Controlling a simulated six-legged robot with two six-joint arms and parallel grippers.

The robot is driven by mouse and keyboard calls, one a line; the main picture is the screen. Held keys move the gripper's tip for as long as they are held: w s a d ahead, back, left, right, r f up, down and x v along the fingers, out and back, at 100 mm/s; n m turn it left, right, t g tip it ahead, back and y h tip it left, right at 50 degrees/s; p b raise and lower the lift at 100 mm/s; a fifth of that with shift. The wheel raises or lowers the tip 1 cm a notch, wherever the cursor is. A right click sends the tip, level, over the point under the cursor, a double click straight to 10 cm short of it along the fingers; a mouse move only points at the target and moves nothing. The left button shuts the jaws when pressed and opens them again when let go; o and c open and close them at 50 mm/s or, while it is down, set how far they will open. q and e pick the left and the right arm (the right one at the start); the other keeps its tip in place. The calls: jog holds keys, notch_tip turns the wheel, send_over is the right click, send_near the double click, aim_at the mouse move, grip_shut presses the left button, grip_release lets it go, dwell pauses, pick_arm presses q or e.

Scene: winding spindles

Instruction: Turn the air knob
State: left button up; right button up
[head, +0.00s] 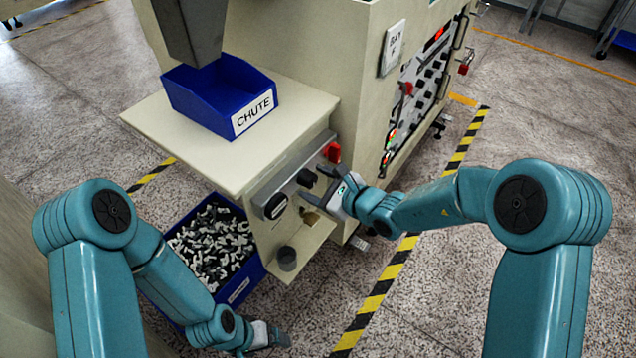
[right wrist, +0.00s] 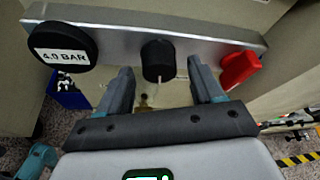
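The air panel is a metal strip (right wrist: 205,45) on the machine's front. In the head view the black knob (head: 306,178) sits between the gauge (head: 275,206) and the red knob (head: 332,152). My right gripper (head: 322,191) is open and empty in front of the panel. In the right wrist view its fingers lie either side of the black knob with gaps. My left gripper (head: 272,337) hangs low by the floor; its opening is unclear.
A blue CHUTE bin (head: 205,110) stands on the ledge (head: 285,125) above the panel. A blue crate (head: 245,283) of black and white parts sits below. A small dark cylinder (head: 287,258) is on the lower shelf. Striped tape (head: 375,295) crosses the open floor.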

jog(key=c, duration=0.9)
jog(key=shift+c, duration=0.2)
